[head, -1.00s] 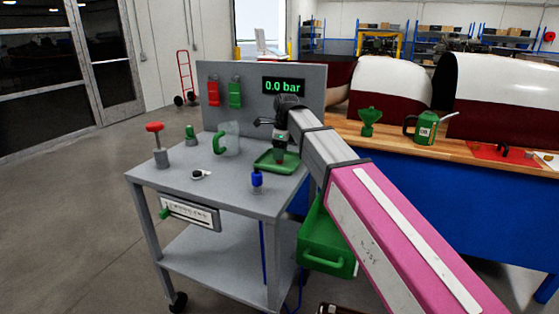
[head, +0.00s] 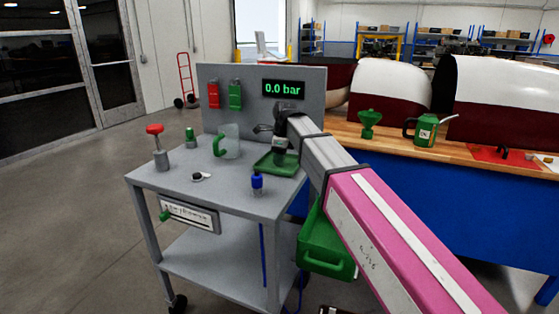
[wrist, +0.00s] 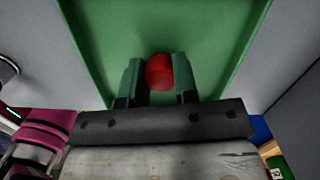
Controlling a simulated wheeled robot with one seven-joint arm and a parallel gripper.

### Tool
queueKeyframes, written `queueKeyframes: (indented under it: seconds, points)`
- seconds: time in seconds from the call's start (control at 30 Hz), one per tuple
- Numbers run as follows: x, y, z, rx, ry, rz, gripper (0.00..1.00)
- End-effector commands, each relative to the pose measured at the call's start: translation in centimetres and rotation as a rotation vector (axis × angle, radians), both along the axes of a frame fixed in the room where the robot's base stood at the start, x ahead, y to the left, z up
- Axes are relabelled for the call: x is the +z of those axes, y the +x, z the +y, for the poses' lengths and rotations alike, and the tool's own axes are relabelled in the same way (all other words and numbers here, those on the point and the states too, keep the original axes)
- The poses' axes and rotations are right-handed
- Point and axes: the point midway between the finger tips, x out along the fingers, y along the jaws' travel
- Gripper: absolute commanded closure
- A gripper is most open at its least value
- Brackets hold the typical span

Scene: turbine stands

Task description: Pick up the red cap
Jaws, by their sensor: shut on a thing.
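The red cap (wrist: 159,73) shows in the wrist view between the two fingers of my gripper (wrist: 158,82), which are shut on it. Green tray (wrist: 215,25) surface lies behind and around the cap. In the head view my gripper (head: 279,151) points down over the green tray (head: 262,167) on the grey cart. The cap cannot be made out there. I cannot tell whether the cap still touches the tray.
An upright panel (head: 300,100) stands behind. A wooden bench (head: 390,137) is to the right.

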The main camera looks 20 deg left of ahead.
Motion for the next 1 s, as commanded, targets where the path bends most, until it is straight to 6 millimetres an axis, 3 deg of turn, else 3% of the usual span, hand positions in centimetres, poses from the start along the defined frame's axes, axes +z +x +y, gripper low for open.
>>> queueKeyframes:
  seconds: [0.17, 0.3, 0.7, 1.0]
  points:
    - [1.6, 0.1, 0.1, 0.000, 0.001, -0.002, 1.00]
    - [4.0, 0.1, 0.1, 0.000, 0.001, -0.002, 1.00]
    - [8.9, -5.7, 6.6, 0.003, 0.000, 0.000, 1.00]
    - [10.6, -7.5, 8.6, 0.000, 0.000, 0.000, 1.00]
